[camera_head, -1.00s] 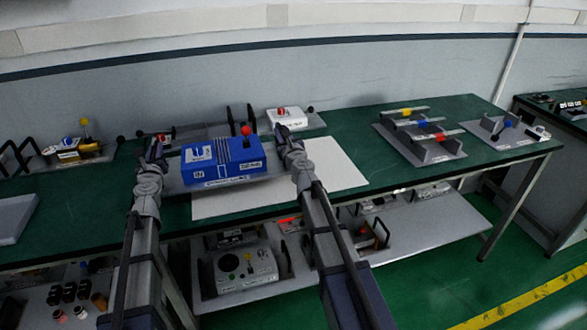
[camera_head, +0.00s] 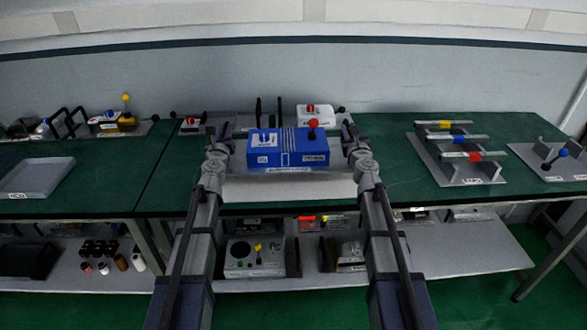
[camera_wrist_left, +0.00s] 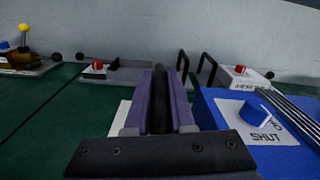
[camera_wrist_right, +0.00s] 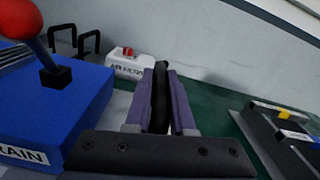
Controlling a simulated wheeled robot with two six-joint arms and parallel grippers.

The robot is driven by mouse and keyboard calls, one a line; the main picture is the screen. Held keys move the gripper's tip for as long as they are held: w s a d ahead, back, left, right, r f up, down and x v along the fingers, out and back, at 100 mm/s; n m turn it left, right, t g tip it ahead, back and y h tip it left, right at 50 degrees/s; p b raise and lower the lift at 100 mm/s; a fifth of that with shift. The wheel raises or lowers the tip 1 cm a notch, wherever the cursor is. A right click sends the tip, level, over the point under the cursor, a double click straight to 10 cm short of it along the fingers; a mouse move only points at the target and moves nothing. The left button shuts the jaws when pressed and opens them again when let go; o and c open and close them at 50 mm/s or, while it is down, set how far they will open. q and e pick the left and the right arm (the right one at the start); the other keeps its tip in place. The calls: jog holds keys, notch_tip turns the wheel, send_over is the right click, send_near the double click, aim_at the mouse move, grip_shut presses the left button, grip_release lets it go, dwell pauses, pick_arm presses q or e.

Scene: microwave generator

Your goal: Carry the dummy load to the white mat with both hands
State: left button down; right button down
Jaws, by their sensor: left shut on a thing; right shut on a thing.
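The dummy load is a blue box (camera_head: 288,150) with a blue knob and a red-tipped lever on top. It is level and over the white mat (camera_head: 290,192), whose front part shows below it. I cannot tell whether the load touches the mat. My left gripper (camera_head: 221,131) is shut on the black handle (camera_wrist_left: 158,100) at the load's left side. My right gripper (camera_head: 349,131) is shut on the black handle (camera_wrist_right: 160,97) at its right side. The box shows at the right in the left wrist view (camera_wrist_left: 225,110) and at the left in the right wrist view (camera_wrist_right: 50,110).
A white box with a red knob (camera_head: 314,112) and black upright handles (camera_head: 280,112) stand behind the load. A grey rack with coloured bars (camera_head: 455,160) is to the right. A grey tray (camera_head: 38,178) lies at the left. A lower shelf (camera_head: 470,250) holds other equipment.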

pick_arm(q)
jog(key=shift+f, duration=0.2)
pick_arm(e)
jog(key=shift+a+f, duration=0.15)
jog(key=shift+f, duration=0.05)
